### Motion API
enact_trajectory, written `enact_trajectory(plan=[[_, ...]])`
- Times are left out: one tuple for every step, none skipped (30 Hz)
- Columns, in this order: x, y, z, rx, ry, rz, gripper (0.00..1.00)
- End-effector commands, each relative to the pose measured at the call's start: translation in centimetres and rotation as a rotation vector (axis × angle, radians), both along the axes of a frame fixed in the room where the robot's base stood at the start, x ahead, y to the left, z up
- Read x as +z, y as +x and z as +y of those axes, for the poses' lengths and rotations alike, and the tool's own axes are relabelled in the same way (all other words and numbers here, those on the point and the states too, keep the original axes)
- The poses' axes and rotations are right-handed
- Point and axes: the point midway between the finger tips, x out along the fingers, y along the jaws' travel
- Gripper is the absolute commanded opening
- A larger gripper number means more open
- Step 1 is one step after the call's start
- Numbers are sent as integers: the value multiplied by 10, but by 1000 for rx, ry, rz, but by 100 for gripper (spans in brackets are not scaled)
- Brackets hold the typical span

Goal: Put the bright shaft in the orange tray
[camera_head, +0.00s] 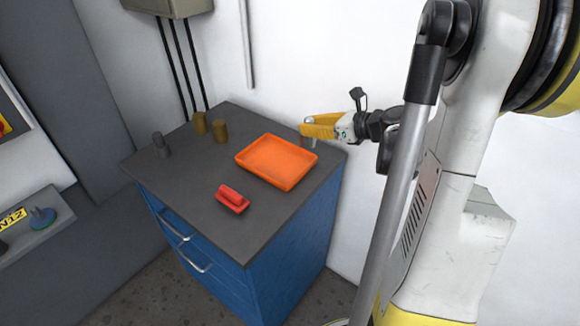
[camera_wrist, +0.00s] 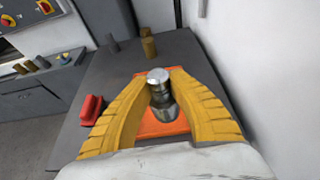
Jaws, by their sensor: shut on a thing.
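The bright shaft (camera_wrist: 158,84) is silvery and upright in the wrist view, held between the two yellow fingers. In the head view its top (camera_head: 309,120) shows just above the fingers and its lower end just below them. My gripper (camera_head: 303,129) is shut on it near the back right corner of the cabinet top. I cannot tell whether the shaft's foot touches the top. The orange tray (camera_head: 242,158) lies flat and empty, to the left of and nearer than my gripper. In the wrist view the orange tray (camera_wrist: 176,127) shows partly behind the shaft and fingers.
A red block-like thing (camera_head: 233,199) lies in front of the tray. Two brown cylinders (camera_head: 220,131) (camera_head: 200,123) and a dark grey stepped shaft (camera_head: 161,146) stand at the back left. The cabinet top (camera_head: 190,180) is bare at the left. A white wall rises behind.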

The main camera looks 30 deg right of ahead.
Motion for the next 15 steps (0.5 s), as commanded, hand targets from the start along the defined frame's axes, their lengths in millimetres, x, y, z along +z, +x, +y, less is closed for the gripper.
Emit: enact_trajectory(plan=[[1, -1, -3, 1, 0, -3, 0], [0, -1, -3, 4, 1, -4, 0], [-2, 1, -2, 5, 0, -4, 0], [-4, 3, -1, 6, 0, -5, 0], [-7, 6, 1, 7, 0, -5, 0], [-11, 11, 5, 8, 1, -5, 0], [-15, 16, 9, 9, 0, -5, 0], [-19, 21, 12, 10, 1, -5, 0], [-25, 29, 17, 11, 0, -5, 0], [-29, 35, 21, 10, 1, -5, 0], [-34, 41, 25, 9, 0, -5, 0], [-39, 48, 30, 10, 0, -4, 0], [-43, 54, 33, 10, -1, -5, 0], [-47, 59, 37, 9, 0, -4, 0], [-52, 66, 41, 8, 0, -4, 0]])
